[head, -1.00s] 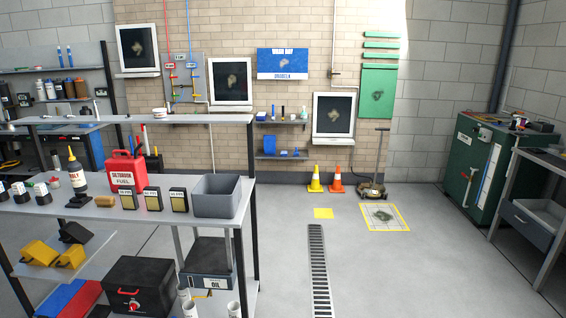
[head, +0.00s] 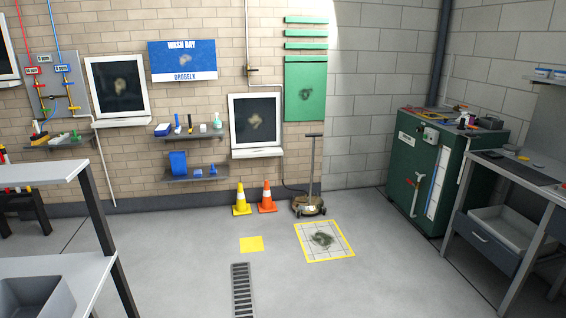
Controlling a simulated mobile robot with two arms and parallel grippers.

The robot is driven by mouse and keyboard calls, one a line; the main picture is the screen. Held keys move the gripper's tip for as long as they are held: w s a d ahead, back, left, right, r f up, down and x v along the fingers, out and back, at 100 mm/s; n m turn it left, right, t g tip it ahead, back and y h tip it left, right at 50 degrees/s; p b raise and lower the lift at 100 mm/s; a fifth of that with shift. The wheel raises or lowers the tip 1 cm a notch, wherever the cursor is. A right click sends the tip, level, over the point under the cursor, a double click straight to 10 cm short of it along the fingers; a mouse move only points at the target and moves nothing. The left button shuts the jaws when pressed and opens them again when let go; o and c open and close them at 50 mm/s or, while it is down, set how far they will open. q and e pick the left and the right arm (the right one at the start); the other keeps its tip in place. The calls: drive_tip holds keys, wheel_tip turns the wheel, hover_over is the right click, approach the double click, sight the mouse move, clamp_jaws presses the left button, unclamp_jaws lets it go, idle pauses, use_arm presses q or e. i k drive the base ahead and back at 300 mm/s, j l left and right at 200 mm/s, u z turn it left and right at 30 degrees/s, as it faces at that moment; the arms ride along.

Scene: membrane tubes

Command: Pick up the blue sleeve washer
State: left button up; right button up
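I cannot make out a blue sleeve washer for certain in the head view. Neither of my grippers shows in the view.
A grey rack (head: 40,178) with a grey bin (head: 38,300) stands close at left. A green cabinet (head: 432,170) and a workbench (head: 520,190) stand at right. Two cones (head: 241,202) and a wheeled floor machine (head: 309,204) stand by the back wall.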

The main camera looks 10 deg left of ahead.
sight(179, 129)
drive_tip(key=i+u, duration=0.2)
drive_tip(key=i, duration=0.55)
drive_tip(key=i+u, duration=0.15)
drive_tip(key=i, duration=0.6)
drive_tip(key=i+l+u, duration=0.2)
drive_tip(key=i, duration=0.55)
